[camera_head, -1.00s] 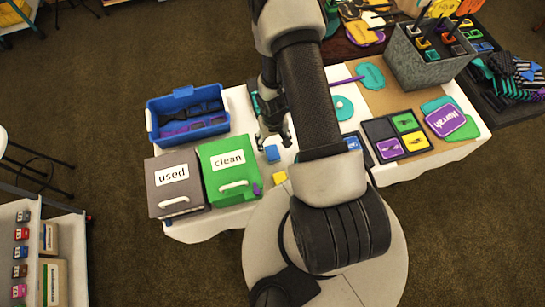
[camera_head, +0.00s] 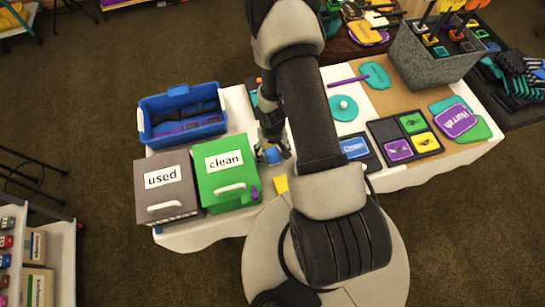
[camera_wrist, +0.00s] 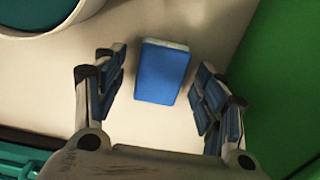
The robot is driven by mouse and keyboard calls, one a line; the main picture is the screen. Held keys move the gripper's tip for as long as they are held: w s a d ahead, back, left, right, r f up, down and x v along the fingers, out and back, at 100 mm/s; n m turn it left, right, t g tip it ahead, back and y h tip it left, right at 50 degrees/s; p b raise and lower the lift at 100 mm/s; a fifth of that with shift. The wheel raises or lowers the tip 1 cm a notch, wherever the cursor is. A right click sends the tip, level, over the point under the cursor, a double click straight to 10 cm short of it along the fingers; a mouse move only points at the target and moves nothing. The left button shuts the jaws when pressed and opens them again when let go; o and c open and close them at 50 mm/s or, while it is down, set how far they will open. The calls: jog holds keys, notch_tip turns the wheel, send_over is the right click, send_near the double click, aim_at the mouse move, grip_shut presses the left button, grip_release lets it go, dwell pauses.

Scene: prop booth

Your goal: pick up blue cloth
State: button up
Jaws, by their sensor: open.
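The blue cloth (camera_wrist: 162,72) is a small, folded, block-like piece lying on the white table. In the wrist view it sits between and just beyond the two fingers of my gripper (camera_wrist: 164,90). The fingers are open and apart from it, with a gap on each side. In the head view the blue cloth (camera_head: 272,155) shows to the right of the green "clean" box, partly hidden by my gripper (camera_head: 276,150), which is down close above it.
The green "clean" box (camera_head: 226,178) stands close left of the cloth, beside the grey "used" box (camera_head: 167,190). A blue bin (camera_head: 184,118) is behind them. A dark tray (camera_head: 405,138) is to the right.

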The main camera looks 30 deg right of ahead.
aim_at(272, 154)
jog(key=shift+c, duration=0.6)
jog(key=c, duration=1)
jog(key=shift+o, duration=0.2)
jog(key=shift+r, duration=0.1)
notch_tip(272, 154, up, 20)
jog(key=p, duration=2)
